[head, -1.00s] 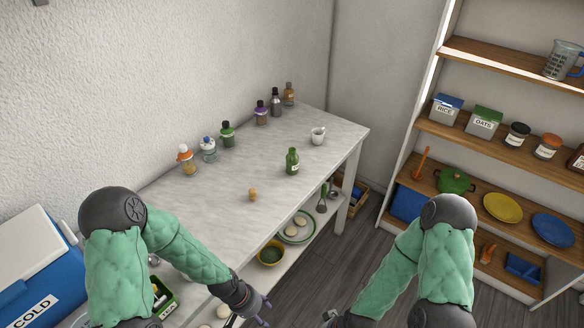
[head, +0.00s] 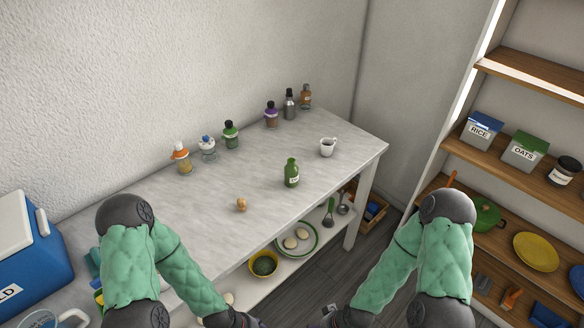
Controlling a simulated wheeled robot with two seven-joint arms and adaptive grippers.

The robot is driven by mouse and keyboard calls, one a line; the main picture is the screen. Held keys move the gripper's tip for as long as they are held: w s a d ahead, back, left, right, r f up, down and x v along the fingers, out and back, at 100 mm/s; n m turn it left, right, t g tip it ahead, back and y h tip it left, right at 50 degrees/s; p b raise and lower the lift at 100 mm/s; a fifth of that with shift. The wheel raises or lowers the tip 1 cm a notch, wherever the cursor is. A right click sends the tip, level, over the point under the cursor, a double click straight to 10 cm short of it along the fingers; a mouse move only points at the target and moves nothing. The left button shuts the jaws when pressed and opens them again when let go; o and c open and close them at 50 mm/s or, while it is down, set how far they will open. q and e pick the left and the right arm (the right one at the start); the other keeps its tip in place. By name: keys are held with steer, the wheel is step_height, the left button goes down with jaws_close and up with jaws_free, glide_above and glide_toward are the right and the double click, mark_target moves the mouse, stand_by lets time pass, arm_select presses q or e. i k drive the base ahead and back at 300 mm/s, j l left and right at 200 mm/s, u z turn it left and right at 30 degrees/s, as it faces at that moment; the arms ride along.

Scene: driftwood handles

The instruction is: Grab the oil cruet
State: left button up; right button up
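A green bottle (head: 291,174) with a pale label stands upright on the pale worktop, right of the middle; it looks like the oil cruet, but its label is too small to read. My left gripper (head: 252,322) is at the bottom edge, below and left of the bottle and well apart from it, mostly cut off. My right gripper (head: 330,315) is also at the bottom edge, in front of the table and apart from the bottle. I cannot see whether either gripper is open or shut.
A white mug (head: 328,147) stands behind the bottle to the right, and an egg-like brown item (head: 241,204) lies to its left. Several small bottles (head: 230,135) line the wall. A lower shelf holds a green-rimmed plate (head: 310,252) and yellow bowl (head: 263,264). Shelving (head: 540,62) stands right.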

mark_target(291, 170)
steer(key=i+l+u, duration=0.2)
steer(key=l, duration=0.3)
steer(key=i+l+u, duration=0.2)
steer(key=l, duration=0.3)
steer(key=l+u, duration=0.2)
steer(key=l, duration=0.35)
steer(key=i+l+u, duration=0.2)
steer(key=l, duration=0.35)
steer(key=i+j, duration=0.1)
steer(key=j, duration=0.2)
steer(key=i+j, duration=0.1)
steer(key=j, duration=0.25)
